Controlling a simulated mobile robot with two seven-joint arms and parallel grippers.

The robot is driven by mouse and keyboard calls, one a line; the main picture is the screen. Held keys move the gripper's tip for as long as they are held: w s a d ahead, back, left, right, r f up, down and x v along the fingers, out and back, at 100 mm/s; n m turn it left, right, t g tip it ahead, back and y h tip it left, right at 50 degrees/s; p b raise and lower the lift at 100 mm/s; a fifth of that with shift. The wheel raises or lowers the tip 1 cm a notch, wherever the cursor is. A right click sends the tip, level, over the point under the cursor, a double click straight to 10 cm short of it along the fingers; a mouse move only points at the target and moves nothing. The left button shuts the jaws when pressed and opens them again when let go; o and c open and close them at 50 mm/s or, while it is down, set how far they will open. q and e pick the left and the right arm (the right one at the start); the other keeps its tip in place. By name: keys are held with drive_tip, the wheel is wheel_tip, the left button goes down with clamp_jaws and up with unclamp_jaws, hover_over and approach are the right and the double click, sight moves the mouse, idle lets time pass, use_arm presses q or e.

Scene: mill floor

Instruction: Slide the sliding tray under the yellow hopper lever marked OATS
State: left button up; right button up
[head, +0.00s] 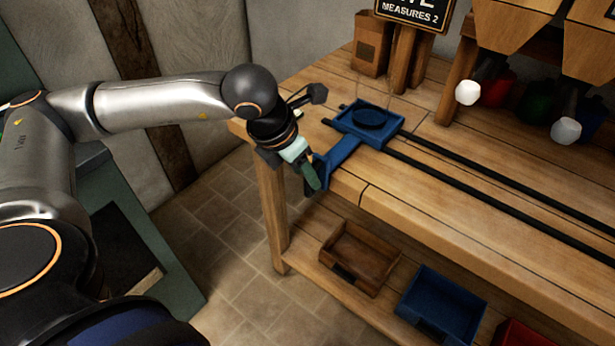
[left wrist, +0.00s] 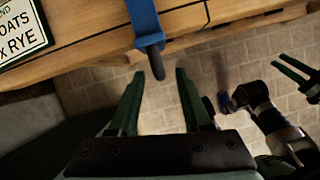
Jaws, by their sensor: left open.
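The sliding tray (head: 391,133) is a blue plate with a dark round recess, at the left end of two dark rails on the wooden bench. Its blue handle (head: 343,151) reaches over the bench's front edge. My left gripper (head: 310,178) is at the handle's outer end. In the left wrist view the blue handle (left wrist: 144,20) ends in a dark grip (left wrist: 154,62), just ahead of the open fingers (left wrist: 158,74) and between their lines. I cannot tell contact. My right gripper's fingers seem to show at that view's right edge, cut off. No yellow OATS lever is identifiable.
Wooden hoppers (head: 508,25) hang over the bench at the upper right, with white knobs (head: 468,92) below. A sign (head: 412,10) stands behind. The rails (head: 480,183) look clear rightward. Brown (head: 358,256) and blue (head: 443,304) bins sit on the lower shelf.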

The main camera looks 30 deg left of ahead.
use_arm(q)
drive_tip(key=shift+x, duration=1.25)
clamp_jaws()
idle(0.5)
